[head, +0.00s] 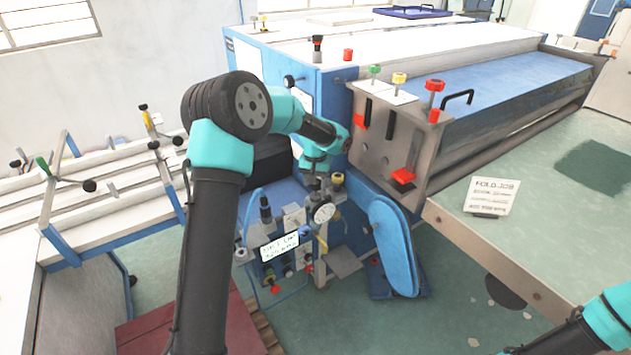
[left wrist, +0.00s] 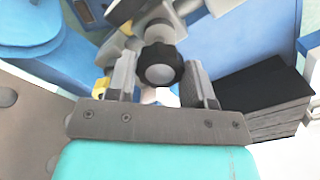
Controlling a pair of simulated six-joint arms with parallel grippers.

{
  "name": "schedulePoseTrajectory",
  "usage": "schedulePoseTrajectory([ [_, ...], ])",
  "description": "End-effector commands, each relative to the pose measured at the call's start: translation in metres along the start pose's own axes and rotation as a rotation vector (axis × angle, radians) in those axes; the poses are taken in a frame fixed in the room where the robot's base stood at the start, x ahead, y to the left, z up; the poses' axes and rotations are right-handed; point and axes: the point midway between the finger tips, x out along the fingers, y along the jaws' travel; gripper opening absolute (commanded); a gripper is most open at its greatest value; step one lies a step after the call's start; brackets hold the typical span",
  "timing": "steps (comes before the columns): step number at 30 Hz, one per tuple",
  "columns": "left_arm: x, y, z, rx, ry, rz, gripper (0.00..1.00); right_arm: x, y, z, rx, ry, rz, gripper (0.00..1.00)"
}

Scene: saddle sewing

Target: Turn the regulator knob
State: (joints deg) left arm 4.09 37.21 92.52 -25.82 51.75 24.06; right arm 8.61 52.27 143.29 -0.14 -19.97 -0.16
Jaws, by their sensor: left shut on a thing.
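The black regulator knob (left wrist: 162,64) shows in the left wrist view, round with a pale centre. It sits between the two grey fingers of my left gripper (left wrist: 160,78), which is shut on it. In the head view my left gripper (head: 316,180) reaches down to the regulator assembly just above the round pressure gauge (head: 323,213). The knob itself is largely hidden there by the gripper. Only a part of my right arm shows at the bottom right of the head view; its gripper is out of the frame.
A panel of valves with a white label (head: 279,247) is below and left of the gauge. A blue rounded guard (head: 391,245) stands close on the right. The large blue machine (head: 500,85) and green table (head: 560,225) are farther right. White racks (head: 120,200) are left.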

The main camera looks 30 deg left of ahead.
Motion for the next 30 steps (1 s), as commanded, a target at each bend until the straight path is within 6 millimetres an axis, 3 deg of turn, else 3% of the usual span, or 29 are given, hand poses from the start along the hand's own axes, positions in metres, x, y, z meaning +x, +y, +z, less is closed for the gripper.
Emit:
schedulePoseTrajectory([
  [18,-0.0005,-0.0001,-0.0001,0.571,0.001,0.000,0.24,0.0000,0.0000,0.0000,0.000,0.000,0.000,0.43],
  [30,-0.0005,-0.0001,-0.0002,0.780,0.001,0.000,0.24,0.0000,0.0000,0.0000,0.000,0.000,0.000,0.43],
])
